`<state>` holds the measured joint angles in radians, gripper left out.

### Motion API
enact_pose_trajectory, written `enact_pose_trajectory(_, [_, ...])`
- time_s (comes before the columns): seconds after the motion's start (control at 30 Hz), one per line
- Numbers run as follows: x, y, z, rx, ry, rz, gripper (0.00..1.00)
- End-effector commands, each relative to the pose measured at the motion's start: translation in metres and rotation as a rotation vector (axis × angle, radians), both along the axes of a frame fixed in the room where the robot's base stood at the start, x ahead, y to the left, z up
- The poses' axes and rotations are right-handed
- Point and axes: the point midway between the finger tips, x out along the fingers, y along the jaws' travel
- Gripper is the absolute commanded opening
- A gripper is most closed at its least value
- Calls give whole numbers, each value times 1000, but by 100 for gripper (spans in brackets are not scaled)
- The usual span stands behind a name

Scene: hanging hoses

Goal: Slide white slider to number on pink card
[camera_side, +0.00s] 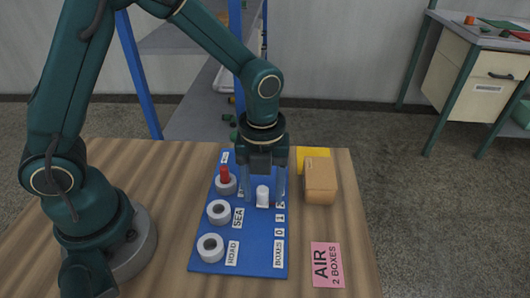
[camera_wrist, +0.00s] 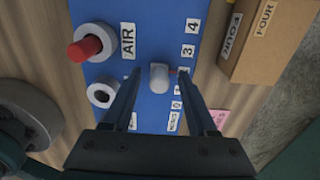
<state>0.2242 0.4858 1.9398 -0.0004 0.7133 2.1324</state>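The white slider (camera_side: 263,195) stands upright on the blue board (camera_side: 209,260); it also shows in the wrist view (camera_wrist: 159,78). My gripper (camera_side: 263,186) points down over it, open, with one finger on each side and gaps to the slider in the wrist view (camera_wrist: 160,73). The number strip (camera_wrist: 189,50) shows 3 and 4 beyond the slider and 0 nearer; a finger hides the number beside the slider. The pink card (camera_side: 326,265) reads "AIR 2 BOXES". The red peg (camera_side: 225,174) stands in the ring labelled AIR (camera_wrist: 128,40).
Two empty grey-white rings, by SEA (camera_side: 219,212) and ROAD (camera_side: 210,248), are on the board's left. A brown box (camera_side: 320,180) stands right of the board, close to my gripper, with a yellow card (camera_side: 314,154) behind it. Wood table (camera_side: 160,170) is bare left of the board.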

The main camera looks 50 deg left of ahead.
Motion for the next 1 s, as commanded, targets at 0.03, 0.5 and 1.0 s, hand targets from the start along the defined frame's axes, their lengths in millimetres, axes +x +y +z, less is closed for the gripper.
enact_pose_trajectory(0.03, [0,0,0,1,1,0,58])
enact_pose_trajectory(0.5, [1,0,38,-1,-5,0,58])
enact_pose_trajectory(1.0, [1,1,52,-1,-4,4,58])
